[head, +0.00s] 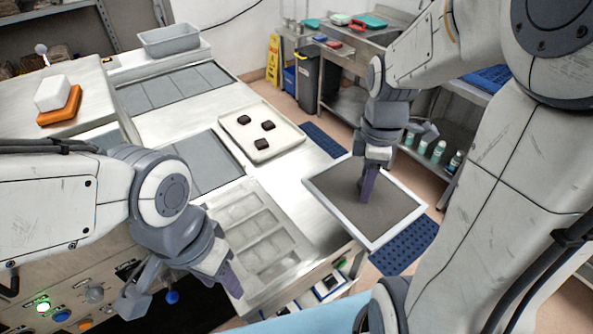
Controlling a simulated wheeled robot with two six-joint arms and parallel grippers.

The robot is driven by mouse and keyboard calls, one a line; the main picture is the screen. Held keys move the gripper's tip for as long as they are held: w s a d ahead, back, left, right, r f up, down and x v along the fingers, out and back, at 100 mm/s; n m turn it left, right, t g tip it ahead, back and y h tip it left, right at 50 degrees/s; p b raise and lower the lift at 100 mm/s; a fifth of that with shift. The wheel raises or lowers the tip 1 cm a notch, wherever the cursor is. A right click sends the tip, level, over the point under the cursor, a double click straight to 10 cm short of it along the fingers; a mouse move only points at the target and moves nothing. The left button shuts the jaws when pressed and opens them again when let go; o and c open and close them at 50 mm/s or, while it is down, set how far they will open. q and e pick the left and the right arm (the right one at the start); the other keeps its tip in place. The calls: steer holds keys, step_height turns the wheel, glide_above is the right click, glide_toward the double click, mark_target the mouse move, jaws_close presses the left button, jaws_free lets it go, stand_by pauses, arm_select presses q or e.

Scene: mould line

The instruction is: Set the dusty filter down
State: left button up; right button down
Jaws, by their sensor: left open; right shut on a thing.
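The dusty filter is a flat square panel with a pale frame and a grey-brown face (400,208). It is right of centre in the head view, at the right end of the steel worktop (312,218), and much of it reaches out past the worktop edge over the floor. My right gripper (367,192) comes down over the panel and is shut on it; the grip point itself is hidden. I cannot tell whether the panel touches the worktop. My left gripper (182,291) is open and empty at the lower left, in front of the worktop.
A cream tray (285,143) with three dark blocks lies on the worktop. A mould with several shallow recesses (262,240) is nearer. A grey bin (170,40) stands at the back. A white block on an orange base (62,108) is left. Blue mats (410,252) lie on the floor.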

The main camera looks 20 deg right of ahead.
mark_target(327, 170)
steer(key=w+a+f, duration=0.1)
steer(key=w+f, duration=0.1)
steer(key=w+a+f+p, duration=0.1)
steer(key=w+a, duration=0.1)
steer(key=w, duration=0.1)
steer(key=w+a+f+p, duration=0.1)
steer(key=w+a+f, duration=0.1)
steer(key=w, duration=0.1)
steer(key=shift+w+f, duration=0.1)
steer(key=shift+f, duration=0.2)
steer(key=shift+f+p, duration=0.2)
steer(key=shift+p, duration=0.1)
step_height(327, 170, down, 3)
steer(key=shift+f+p, duration=0.15)
steer(key=shift+p, duration=0.4)
steer(key=shift+f, duration=0.25)
steer(key=shift+f, duration=0.2)
steer(key=shift+c, duration=2.3)
jaws_free()
